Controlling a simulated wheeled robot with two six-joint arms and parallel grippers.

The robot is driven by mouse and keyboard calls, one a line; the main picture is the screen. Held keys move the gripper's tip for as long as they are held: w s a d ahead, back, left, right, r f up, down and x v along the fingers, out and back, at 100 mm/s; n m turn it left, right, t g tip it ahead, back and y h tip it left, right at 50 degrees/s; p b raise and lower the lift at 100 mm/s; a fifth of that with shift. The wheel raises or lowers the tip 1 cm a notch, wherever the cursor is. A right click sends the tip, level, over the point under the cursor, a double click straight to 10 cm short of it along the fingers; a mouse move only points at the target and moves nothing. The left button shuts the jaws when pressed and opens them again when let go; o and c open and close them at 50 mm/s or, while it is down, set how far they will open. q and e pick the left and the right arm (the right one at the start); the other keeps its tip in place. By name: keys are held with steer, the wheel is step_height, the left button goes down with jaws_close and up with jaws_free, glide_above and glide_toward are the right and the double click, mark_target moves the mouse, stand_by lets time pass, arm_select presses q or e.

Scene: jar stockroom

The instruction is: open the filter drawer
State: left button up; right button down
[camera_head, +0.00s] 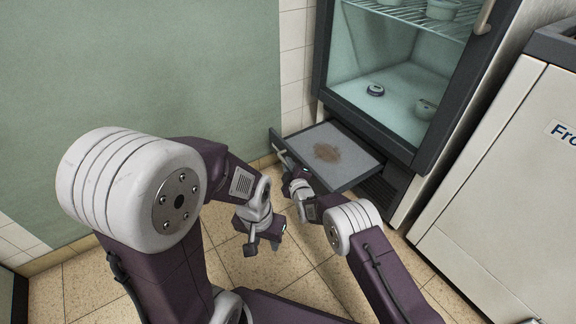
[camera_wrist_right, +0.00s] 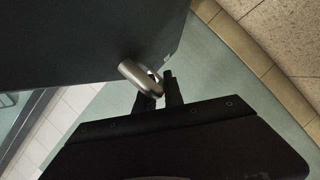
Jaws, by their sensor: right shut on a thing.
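The filter drawer (camera_head: 357,168) juts out from below the glass-fronted cooler in the head view, its top open. A pale grey filter sheet with a brown stain (camera_head: 327,153) lies in it. My right gripper (camera_head: 284,163) is at the drawer's front. In the right wrist view, its dark fingers (camera_wrist_right: 160,92) are shut on the drawer's grey metal handle (camera_wrist_right: 135,74), partly hiding it. My left gripper (camera_head: 263,247) hangs lower, over the floor, empty, with its two fingers apart.
The cooler (camera_head: 322,60) stands above the drawer with a few tubs inside. A white freezer cabinet (camera_head: 487,165) is at the right. A green wall panel (camera_head: 200,65) is at the left. Tiled floor (camera_head: 315,290) is free below the drawer.

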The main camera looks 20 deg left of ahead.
steer(key=c, duration=1.7)
jaws_free()
steer(key=shift+s+d+r+p, duration=0.1)
steer(key=shift+s+d+p, duration=0.05)
steer(key=shift+p, duration=0.15)
steer(key=shift+b+v, duration=4.35)
steer(key=shift+b, duration=0.1)
